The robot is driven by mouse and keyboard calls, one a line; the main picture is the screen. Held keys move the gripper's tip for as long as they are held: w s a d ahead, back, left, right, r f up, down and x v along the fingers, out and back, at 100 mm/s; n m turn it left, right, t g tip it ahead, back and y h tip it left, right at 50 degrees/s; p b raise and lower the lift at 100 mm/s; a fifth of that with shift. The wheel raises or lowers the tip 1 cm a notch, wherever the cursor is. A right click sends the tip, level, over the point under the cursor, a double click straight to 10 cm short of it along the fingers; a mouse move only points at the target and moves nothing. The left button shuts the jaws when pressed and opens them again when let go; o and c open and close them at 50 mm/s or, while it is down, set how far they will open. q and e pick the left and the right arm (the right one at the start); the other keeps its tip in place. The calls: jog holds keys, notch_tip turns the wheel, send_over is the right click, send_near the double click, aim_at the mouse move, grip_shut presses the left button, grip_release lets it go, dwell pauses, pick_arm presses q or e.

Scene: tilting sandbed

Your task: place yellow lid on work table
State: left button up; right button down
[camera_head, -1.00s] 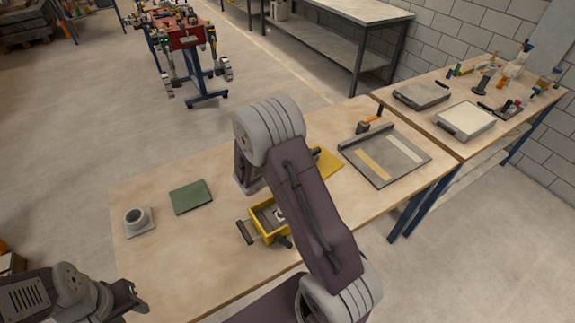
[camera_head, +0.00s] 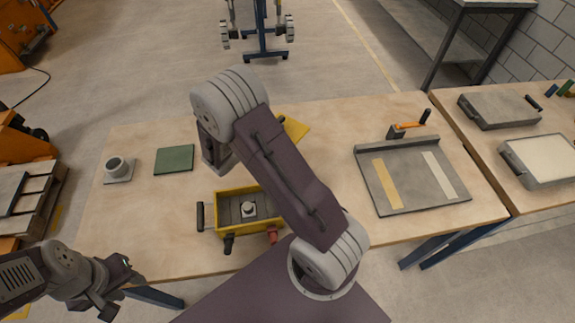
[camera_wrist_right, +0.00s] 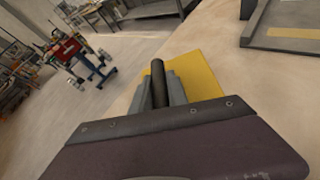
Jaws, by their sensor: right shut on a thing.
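The yellow lid (camera_head: 295,129) is a flat plate, partly hidden behind my right arm in the head view, at the middle of the work table (camera_head: 335,120). In the right wrist view the lid (camera_wrist_right: 203,75) lies over the wooden surface; I cannot tell whether it touches. My right gripper (camera_wrist_right: 160,90) is shut on the lid's dark upright handle (camera_wrist_right: 158,80); the head view hides its fingers behind the arm. My left gripper (camera_head: 116,287) hangs off the table's front left, with unclear fingers.
An open yellow box (camera_head: 232,226) with dark side handles holds a small pale knob. A green mat (camera_head: 174,159) and a grey ring on a plate (camera_head: 118,170) lie left. A grey tray (camera_head: 412,178) lies right. Bare wood shows between mat and box.

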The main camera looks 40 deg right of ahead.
jog(key=shift+w+a+f, duration=0.15)
jog(key=shift+a, duration=0.15)
jog(key=shift+f, duration=0.2)
notch_tip(320, 180, down, 5)
jog(key=shift+f, duration=0.35)
notch_tip(320, 180, down, 4)
jog(key=shift+r+b, duration=0.15)
jog(key=shift+b, duration=0.2)
jog(key=shift+f, duration=0.25)
jog(key=c, duration=1.3)
grip_release()
